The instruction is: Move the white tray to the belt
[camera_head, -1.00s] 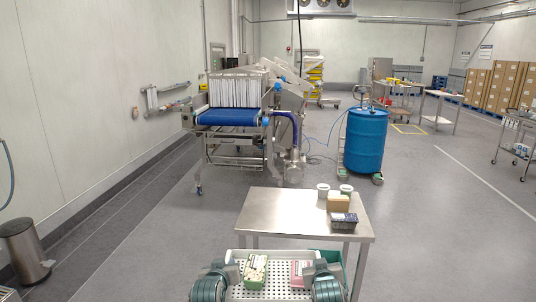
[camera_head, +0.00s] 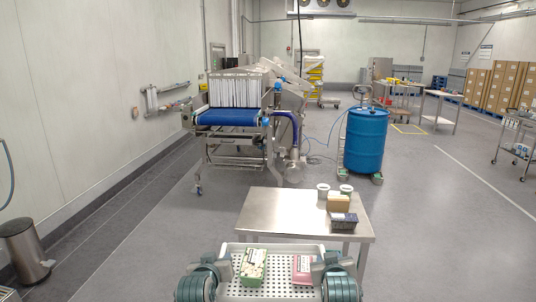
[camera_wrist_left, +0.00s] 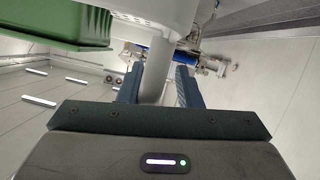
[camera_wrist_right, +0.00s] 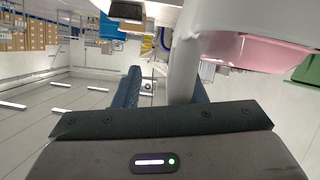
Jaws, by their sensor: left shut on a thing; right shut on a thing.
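The white tray (camera_head: 272,247), with a perforated floor, is at the bottom of the head view, in front of the steel table. It holds a green carton (camera_head: 253,266) and a pink carton (camera_head: 302,268). My left gripper (camera_head: 224,268) is shut on the tray's left side; the left wrist view shows its fingers either side of a white bar (camera_wrist_left: 155,68). My right gripper (camera_head: 326,268) is shut on the right side, around a similar white bar (camera_wrist_right: 184,68). The blue belt (camera_head: 229,117) lies beyond the table, leading into the strip-curtained tunnel.
The steel table (camera_head: 275,212) stands between the tray and the belt. A yellowish block (camera_head: 338,203), a dark punnet (camera_head: 343,220) and white cups (camera_head: 323,190) are on its right side; its left is bare. A blue drum (camera_head: 365,141) stands right of the machine. Floor left of the table is clear.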

